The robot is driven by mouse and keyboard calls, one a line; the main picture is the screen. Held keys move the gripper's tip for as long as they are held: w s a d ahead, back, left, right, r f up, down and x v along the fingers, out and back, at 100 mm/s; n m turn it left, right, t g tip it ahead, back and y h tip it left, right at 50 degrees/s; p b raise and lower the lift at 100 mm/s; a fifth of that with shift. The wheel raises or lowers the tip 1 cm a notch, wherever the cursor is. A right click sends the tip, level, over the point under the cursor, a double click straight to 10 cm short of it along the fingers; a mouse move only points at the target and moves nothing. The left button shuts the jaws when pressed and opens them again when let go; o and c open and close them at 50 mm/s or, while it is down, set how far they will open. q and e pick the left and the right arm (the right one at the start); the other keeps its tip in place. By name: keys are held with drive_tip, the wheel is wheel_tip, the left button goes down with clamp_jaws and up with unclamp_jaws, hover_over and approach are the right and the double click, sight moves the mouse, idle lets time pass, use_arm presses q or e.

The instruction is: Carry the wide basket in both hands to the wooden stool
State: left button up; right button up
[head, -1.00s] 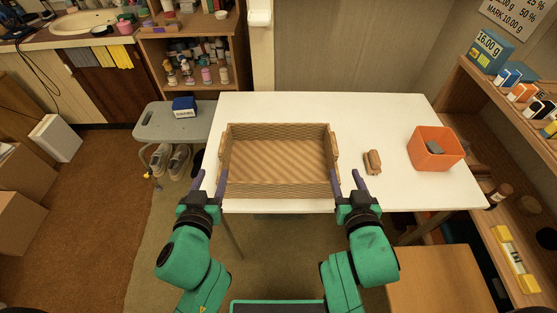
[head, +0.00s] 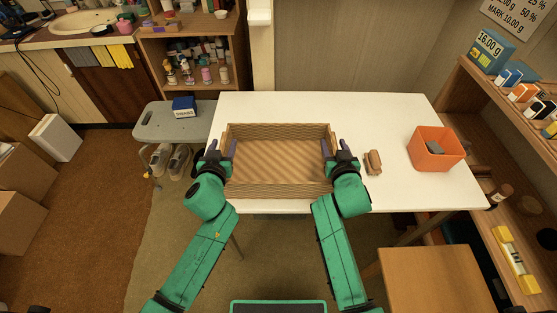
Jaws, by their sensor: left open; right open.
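The wide wicker basket (head: 278,190) sits empty on the white table (head: 385,112), near its front edge. My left gripper (head: 222,149) is open at the basket's left end, with a finger showing on the inner side of that wall. My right gripper (head: 336,148) is open at the right end in the same way. The grippers hide the basket's end handles, and I cannot tell whether the fingers touch. A wooden stool (head: 436,278) with a square top stands at the lower right, in front of the table; its top looks bare.
On the table, right of the basket, are a small brown object (head: 373,162) and an orange bin (head: 436,150). A grey step stool (head: 170,122) with a blue box (head: 184,107) stands left of the table. A wooden shelf unit (head: 490,125) runs along the right.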

use_arm(q)
drive_tip(key=shift+w, duration=0.15)
use_arm(e)
drive_tip(key=shift+w, duration=0.15)
use_arm(q)
clamp_jaws()
use_arm(e)
clamp_jaws()
idle(1.0)
